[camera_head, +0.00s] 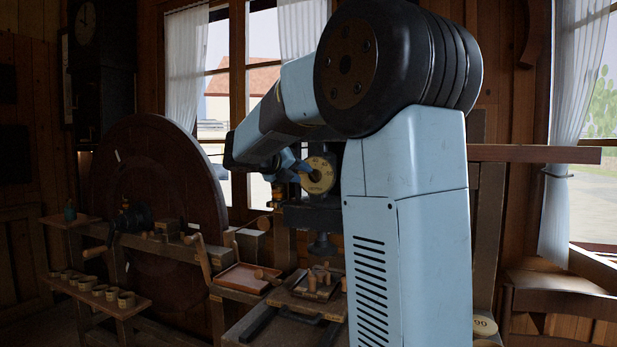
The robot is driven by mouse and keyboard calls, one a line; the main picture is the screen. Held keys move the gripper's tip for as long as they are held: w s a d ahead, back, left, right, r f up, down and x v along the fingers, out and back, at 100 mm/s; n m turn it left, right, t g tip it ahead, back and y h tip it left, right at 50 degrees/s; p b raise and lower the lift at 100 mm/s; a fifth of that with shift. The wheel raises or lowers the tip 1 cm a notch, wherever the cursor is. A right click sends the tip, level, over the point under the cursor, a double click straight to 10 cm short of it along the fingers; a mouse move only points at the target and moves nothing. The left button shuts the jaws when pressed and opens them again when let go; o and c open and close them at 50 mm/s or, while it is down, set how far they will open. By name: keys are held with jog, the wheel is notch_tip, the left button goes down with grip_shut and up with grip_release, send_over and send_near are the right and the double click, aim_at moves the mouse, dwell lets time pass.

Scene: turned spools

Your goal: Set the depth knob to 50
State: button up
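The depth dial (322,184) is a round pale yellow face with dark numbers, on a dark machine head in the middle of the camera_head view. The numbers are too small to read surely. My gripper (303,171) is at the left side of the dial, its blue fingers reaching toward the dial's middle. The fingers overlap the face in the picture. I cannot tell whether they touch or grip the knob, or where its pointer stands. My own arm hides what lies right of the dial.
A large dark wheel (150,190) stands at the left. A low shelf (135,308) carries several small wooden cups. A reddish tray (243,279) and a board with wooden pieces (300,303) lie below the dial. A wooden beam (540,154) runs at the right.

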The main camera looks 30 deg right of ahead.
aim_at(311, 176)
jog(key=shift+x, duration=2.25)
jog(key=shift+c, duration=0.4)
grip_shut()
